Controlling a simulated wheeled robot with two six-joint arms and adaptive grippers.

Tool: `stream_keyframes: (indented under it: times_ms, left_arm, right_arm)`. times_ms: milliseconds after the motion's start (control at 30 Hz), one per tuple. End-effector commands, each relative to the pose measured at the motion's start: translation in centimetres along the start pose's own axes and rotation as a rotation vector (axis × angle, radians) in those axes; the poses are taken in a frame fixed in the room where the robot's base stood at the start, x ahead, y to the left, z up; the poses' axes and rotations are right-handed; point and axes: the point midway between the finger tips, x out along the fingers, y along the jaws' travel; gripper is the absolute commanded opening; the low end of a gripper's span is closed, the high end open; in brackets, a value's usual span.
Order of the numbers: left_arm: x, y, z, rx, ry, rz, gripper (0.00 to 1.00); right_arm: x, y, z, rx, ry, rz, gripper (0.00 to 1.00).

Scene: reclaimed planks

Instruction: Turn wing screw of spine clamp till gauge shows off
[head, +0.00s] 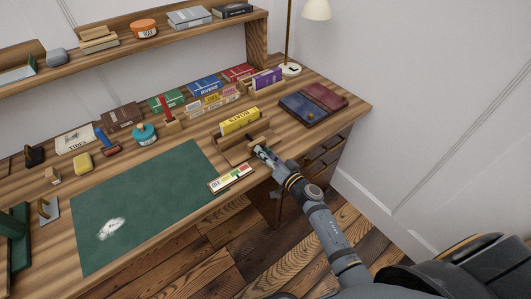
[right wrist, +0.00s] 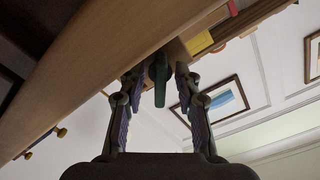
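The spine clamp (head: 236,150) is a wooden frame near the desk's front edge, with a yellow book (head: 240,121) standing at its back. The gauge (head: 231,178) is a pale strip with coloured parts in front of the clamp; its pointer is too small to read. My right gripper (head: 259,150) is at the clamp's front right. In the right wrist view, the dark green wing screw (right wrist: 160,82) stands between the fingers of my right gripper (right wrist: 159,80). The fingers are apart, with a gap visible on each side of the wing. My left gripper is not in view.
A green mat (head: 150,205) covers the desk left of the gauge. Blue and maroon books (head: 313,103) lie to the clamp's right. A teal pot (head: 145,134) and several books stand behind. A lamp (head: 290,69) stands at the back right.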

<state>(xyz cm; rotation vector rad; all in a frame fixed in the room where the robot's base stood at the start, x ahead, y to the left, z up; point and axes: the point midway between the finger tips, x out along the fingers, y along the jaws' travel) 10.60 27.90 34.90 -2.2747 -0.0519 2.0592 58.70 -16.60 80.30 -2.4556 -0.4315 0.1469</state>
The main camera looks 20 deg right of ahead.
Motion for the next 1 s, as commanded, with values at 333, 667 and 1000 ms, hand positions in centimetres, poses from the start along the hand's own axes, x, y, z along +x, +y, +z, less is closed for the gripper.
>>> stream_keyframes:
  times_ms: [333, 667, 1000]
  left_arm:
    - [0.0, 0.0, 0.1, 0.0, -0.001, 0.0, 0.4]
    - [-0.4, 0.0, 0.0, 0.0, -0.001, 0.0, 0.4]
    - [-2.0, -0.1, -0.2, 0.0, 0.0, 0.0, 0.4]
  right_arm:
    - [0.0, 0.0, 0.0, 0.0, 0.0, 0.0, 0.0]
    - [-0.1, -0.1, -0.1, -0.045, 0.0, 0.001, 0.0]
    - [0.0, -0.3, -0.2, -0.287, 0.0, 0.001, 0.0]
